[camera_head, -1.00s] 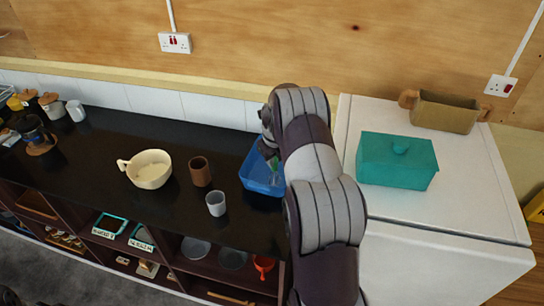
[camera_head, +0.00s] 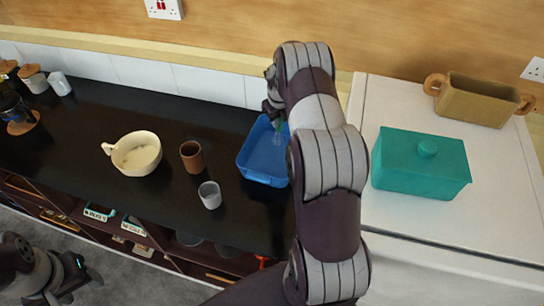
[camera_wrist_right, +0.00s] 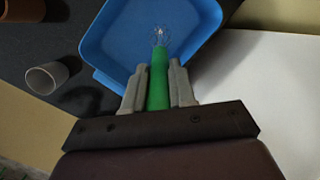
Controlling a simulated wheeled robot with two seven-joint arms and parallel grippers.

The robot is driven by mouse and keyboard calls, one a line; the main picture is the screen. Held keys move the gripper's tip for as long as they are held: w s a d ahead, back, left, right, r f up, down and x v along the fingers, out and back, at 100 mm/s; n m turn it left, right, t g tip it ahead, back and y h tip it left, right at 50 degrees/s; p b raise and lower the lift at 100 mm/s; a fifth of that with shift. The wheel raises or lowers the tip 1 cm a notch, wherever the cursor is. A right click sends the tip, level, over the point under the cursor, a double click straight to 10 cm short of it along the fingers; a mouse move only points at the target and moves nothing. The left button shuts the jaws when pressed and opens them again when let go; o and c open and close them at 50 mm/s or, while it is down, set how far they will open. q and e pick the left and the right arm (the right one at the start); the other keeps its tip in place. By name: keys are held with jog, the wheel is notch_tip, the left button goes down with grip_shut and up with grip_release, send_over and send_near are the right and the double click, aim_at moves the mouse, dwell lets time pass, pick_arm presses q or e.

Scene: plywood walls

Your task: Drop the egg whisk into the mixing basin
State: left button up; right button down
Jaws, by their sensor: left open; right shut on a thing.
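The egg whisk has a green handle (camera_wrist_right: 158,80) and a wire head (camera_wrist_right: 160,38). My right gripper (camera_wrist_right: 157,88) is shut on the handle, with the wire head pointing away over the blue tub. The blue tub (camera_head: 262,158) stands on the dark counter; it fills the upper wrist view (camera_wrist_right: 115,45). In the head view my right gripper (camera_head: 272,108) is at the tub's back edge, partly hidden by my arm. A cream bowl (camera_head: 137,154) with a side handle, likely the mixing basin, stands further left on the counter. My left gripper (camera_head: 72,280) is open at the lower left, away from the counter objects.
A brown cup (camera_head: 192,157) and a grey cup (camera_head: 210,195) stand between bowl and tub. A teal lidded box (camera_head: 420,165) and a tan two-handled pot (camera_head: 478,100) sit on the white surface at right. Jars stand at far left. The counter behind the cups is clear.

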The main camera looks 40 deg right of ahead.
jog(key=shift+w+d+f, duration=0.3)
jog(key=shift+w+f, duration=0.05)
jog(key=shift+f, duration=0.35)
jog(key=shift+w+d+f, duration=0.2)
jog(key=shift+w+d, duration=0.05)
jog(key=shift+w, duration=0.05)
jog(key=c, duration=1.2)
grip_release()
jog(key=shift+s+a+r, duration=0.1)
jog(key=shift+s+r, duration=0.05)
jog(key=o, duration=0.4)
jog(key=shift+s+a+r, duration=0.2)
jog(key=shift+c, duration=0.2)
jog(key=shift+s+a+r, duration=0.1)
jog(key=shift+s, duration=0.05)
jog(key=shift+w, duration=0.2)
pick_arm(q)
notch_tip(320, 180, down, 6)
jog(key=b, duration=0.5)
jog(key=shift+w+d+b, duration=0.3)
jog(key=shift+w, duration=0.05)
pick_arm(e)
jog(key=v, duration=1.2)
jog(key=shift+s+r, duration=0.2)
jog(key=shift+r, duration=0.05)
pick_arm(q)
jog(key=shift+f, duration=0.1)
